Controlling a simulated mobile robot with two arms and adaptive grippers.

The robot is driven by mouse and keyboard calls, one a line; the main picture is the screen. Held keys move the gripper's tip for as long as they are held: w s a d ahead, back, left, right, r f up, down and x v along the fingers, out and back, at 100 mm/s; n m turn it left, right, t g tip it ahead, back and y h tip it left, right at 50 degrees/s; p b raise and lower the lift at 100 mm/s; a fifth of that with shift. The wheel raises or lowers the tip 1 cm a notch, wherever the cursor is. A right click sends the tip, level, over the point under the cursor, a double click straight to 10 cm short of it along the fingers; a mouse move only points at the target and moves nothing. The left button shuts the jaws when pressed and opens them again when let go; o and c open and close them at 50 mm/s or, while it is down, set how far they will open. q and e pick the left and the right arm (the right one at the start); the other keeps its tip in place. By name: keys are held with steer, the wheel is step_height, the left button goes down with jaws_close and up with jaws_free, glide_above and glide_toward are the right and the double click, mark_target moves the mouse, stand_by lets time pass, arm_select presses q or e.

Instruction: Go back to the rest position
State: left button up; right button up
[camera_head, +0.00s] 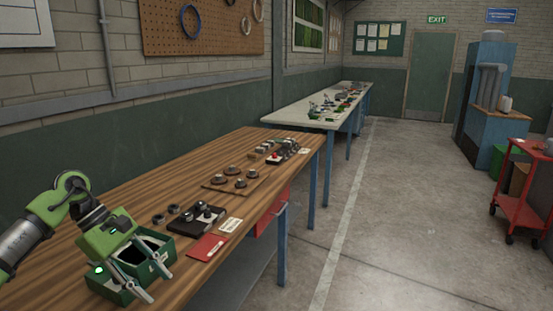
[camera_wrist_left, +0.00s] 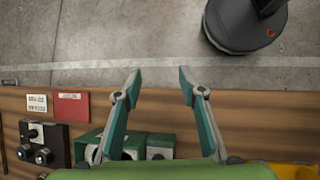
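My left gripper (camera_head: 158,286) is green with grey fingers. It hangs over the front edge of the wooden workbench (camera_head: 130,205), beside and partly in front of a green open box (camera_head: 110,288). In the left wrist view, the left gripper (camera_wrist_left: 159,76) has its two fingers spread wide with nothing between them. The green box (camera_wrist_left: 160,140) shows there behind the fingers, partly hidden by them. My right gripper is in neither view.
A black device with knobs (camera_head: 197,219), a red card (camera_head: 206,247) and a board with round parts (camera_head: 232,181) lie along the bench. A white table (camera_head: 300,112) stands beyond. A red cart (camera_head: 522,210) is at the right. The concrete floor between is clear.

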arm_select(q)
steer(key=w+d+n+t+h, duration=0.15)
steer(key=d+n+h, duration=0.4)
steer(key=d, duration=1.45)
steer(key=d+r+n+t+h, duration=0.6)
steer(key=r+n+t, duration=0.2)
steer(key=n+t, duration=0.15)
steer(key=w+a+f+n+t+y, duration=0.3)
steer(key=a+n+t+y, duration=0.65)
steer(key=n, duration=1.05)
steer(key=s+a+f+n+g+y, duration=0.3)
steer(key=s+a+f+n+y, duration=0.15)
steer(key=f+n, duration=0.35)
steer(key=s+a+f+n+g+y, duration=0.4)
steer(key=s+f+n, duration=0.15)
steer(key=f, duration=0.45)
steer(key=s+a+f+n+g, duration=0.1)
steer(key=s+f+n+g, duration=0.4)
steer(key=s, duration=0.8)
steer(key=s+f+n+g, duration=0.3)
steer(key=s+f+g, duration=0.3)
steer(key=s, duration=0.6)
step_height(320, 180, down, 26)
steer(key=s, duration=0.1)
steer(key=s+a+f, duration=0.3)
steer(key=s+f, duration=1.4)
steer(key=shift+s+f+m+g, duration=0.25)
steer(key=shift+m+g, duration=0.1)
steer(key=shift+g, duration=0.1)
